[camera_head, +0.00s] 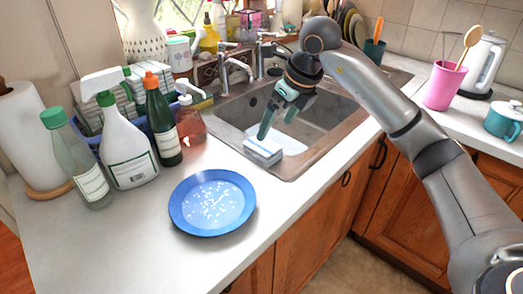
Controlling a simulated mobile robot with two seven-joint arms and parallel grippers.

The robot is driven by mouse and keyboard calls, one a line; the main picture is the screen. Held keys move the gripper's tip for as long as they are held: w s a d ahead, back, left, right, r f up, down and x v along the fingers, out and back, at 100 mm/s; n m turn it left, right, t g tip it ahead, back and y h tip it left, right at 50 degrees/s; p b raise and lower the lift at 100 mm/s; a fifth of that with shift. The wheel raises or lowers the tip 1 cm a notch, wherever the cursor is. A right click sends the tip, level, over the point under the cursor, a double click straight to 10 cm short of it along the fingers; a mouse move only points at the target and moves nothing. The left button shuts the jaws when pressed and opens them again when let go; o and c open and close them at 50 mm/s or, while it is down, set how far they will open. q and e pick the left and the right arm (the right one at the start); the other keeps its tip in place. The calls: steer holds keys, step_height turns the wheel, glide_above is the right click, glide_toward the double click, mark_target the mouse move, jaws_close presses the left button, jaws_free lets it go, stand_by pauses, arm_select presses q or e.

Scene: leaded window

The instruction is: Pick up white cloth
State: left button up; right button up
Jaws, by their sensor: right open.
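A small folded white block with grey sides (263,151), which looks like the white cloth, sits at the sink's front left rim. A flat white patch (289,144) lies beside it inside the sink; I cannot tell if it is part of the cloth. My right gripper (277,124) reaches over the sink from the right, pointing down. Its green-grey fingers are apart with nothing between them. One fingertip is just above the block's back edge; I cannot tell if it touches. My left gripper is out of view.
A blue plate with white bits (212,202) lies on the counter in front. A spray bottle (122,140), a green bottle (162,122) and a paper roll (30,135) stand left. The faucet (236,70) is behind the sink. A pink cup (444,86) stands right.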

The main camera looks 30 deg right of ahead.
mark_target(263, 145)
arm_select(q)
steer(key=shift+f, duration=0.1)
arm_select(e)
steer(key=x, duration=0.4)
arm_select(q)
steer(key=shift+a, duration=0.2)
arm_select(e)
steer(key=x, duration=0.5)
steer(key=shift+w+a+f, duration=0.1)
steer(key=shift+w+f, duration=0.1)
steer(key=shift+w, duration=0.3)
steer(key=c, duration=1.2)
steer(key=shift+r, duration=0.1)
steer(key=shift+c, duration=0.2)
arm_select(q)
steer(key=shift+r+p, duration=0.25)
steer(key=shift+p, duration=0.05)
arm_select(e)
step_height(263, 145, up, 9)
steer(key=shift+r, duration=0.15)
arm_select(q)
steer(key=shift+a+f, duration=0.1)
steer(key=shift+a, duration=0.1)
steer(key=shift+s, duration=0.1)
arm_select(e)
steer(key=shift+r, duration=0.3)
